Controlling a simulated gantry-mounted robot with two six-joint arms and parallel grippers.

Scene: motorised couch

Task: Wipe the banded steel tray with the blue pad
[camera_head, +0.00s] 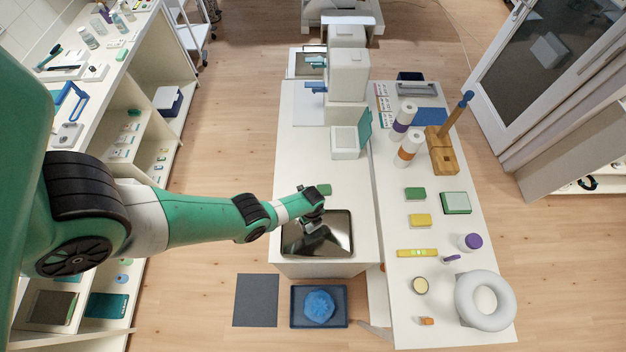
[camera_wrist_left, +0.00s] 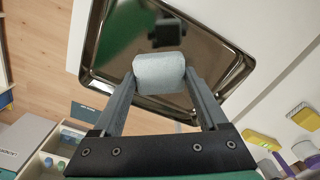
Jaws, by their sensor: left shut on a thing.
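The steel tray (camera_head: 341,245) lies near the front end of the white counter, with a dark rim and a shiny, mirror-like floor. In the left wrist view the tray (camera_wrist_left: 105,48) shows reflections, including a dark gripper shape. My left gripper (camera_head: 312,222) is over the tray, pointing down. In the wrist view its two fingers are shut on a pale grey-blue pad (camera_wrist_left: 158,72), held over the tray floor. I cannot tell whether the pad touches the steel. Bands on the tray are not clear. My right gripper is in neither view.
White machines (camera_head: 347,75) stand farther back. The right table holds sponges (camera_head: 420,220), bottles and a grey ring (camera_head: 485,300). A dark tray (camera_head: 295,322) with a blue crumpled cloth (camera_head: 319,306) sits below the counter's front.

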